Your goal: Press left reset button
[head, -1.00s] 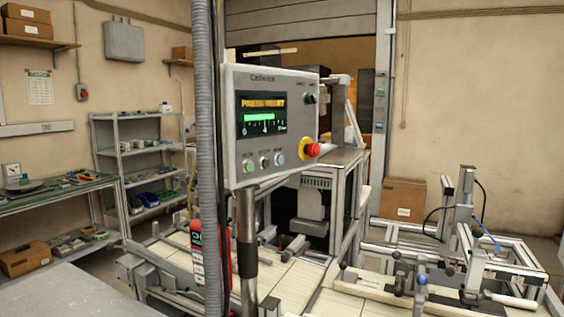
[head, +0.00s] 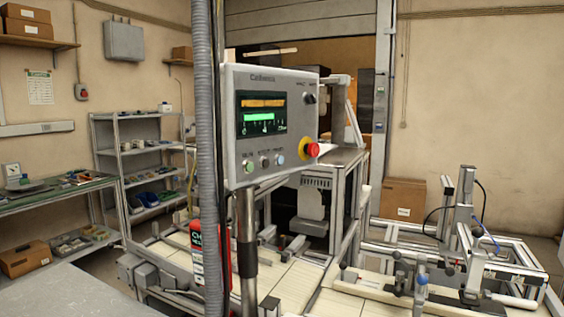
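Below the screen is a row of small buttons: a green one at the left (head: 248,166), a dark-and-white one in the middle (head: 265,161) and a bluish one at the right (head: 280,159). A red emergency knob (head: 312,150) on a yellow base sits at the panel's right. Neither of my grippers is in view.
A grey ribbed hose (head: 205,120) hangs just left of the panel. A red extinguisher-like cylinder (head: 196,240) is below it. A metal-frame workstation (head: 480,255) with clamps fills the lower right. Shelves (head: 150,150) and a bench (head: 60,187) stand at the left.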

